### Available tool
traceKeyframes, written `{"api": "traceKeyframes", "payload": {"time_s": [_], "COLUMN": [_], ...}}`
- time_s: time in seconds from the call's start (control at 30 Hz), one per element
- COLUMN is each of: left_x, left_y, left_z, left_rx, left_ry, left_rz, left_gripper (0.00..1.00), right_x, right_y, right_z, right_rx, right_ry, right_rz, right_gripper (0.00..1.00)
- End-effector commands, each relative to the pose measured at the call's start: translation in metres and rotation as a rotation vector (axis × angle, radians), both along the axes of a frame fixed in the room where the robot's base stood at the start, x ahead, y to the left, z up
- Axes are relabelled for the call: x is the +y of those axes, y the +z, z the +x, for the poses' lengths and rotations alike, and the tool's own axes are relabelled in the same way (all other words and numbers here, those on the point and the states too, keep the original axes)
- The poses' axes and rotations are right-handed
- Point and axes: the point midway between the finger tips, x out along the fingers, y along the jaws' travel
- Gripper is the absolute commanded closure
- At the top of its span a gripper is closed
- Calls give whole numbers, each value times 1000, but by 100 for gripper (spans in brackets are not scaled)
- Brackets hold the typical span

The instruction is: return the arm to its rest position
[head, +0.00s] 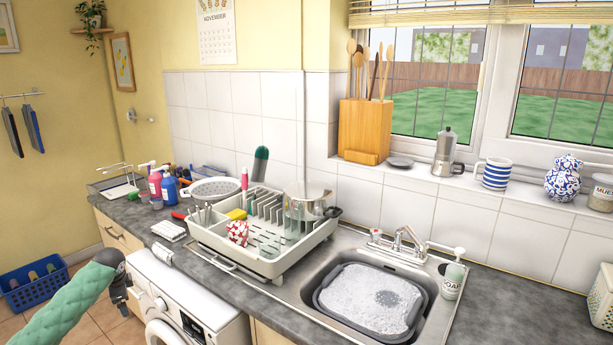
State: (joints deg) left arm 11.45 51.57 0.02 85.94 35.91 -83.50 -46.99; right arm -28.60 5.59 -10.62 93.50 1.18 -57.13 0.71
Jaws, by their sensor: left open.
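My left arm comes in from the lower left in a green quilted sleeve. My left gripper (121,296) is dark and hangs at the arm's end, in front of the counter's left part and beside the white washing machine (185,300). It is open and I see nothing held in it. It is apart from the sink and the dish rack. My right gripper is not in view.
A dish rack (262,266) with a pot (307,205) and other dishes stands on the grey counter (500,318). Right of it, the sink holds a grey basin (424,312) of suds. A soap bottle (453,278) stands beside it. A blue basket (36,286) sits on the floor, left.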

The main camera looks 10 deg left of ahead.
Motion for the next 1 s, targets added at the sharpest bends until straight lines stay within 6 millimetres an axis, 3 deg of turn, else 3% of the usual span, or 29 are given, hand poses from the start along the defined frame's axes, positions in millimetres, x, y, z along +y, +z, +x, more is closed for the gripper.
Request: {"api": "traceKeyframes", "payload": {"time_s": [0.1, 0.3, 0.67, 1.0], "left_x": [27, 57, 77, 21], "left_y": [17, 48, 92, -9], "left_z": [19, 41, 65, 47], "left_rx": [-177, -450, -785, -686], "left_ry": [173, 354, 474, 457], "left_rz": [104, 205, 256, 186], "left_gripper": [7, 7, 7, 7], "right_x": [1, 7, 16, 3], "right_y": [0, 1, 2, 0], "right_z": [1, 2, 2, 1], "right_rx": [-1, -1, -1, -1], "right_ry": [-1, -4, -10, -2], "right_rz": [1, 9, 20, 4], "right_gripper": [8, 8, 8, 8]}}
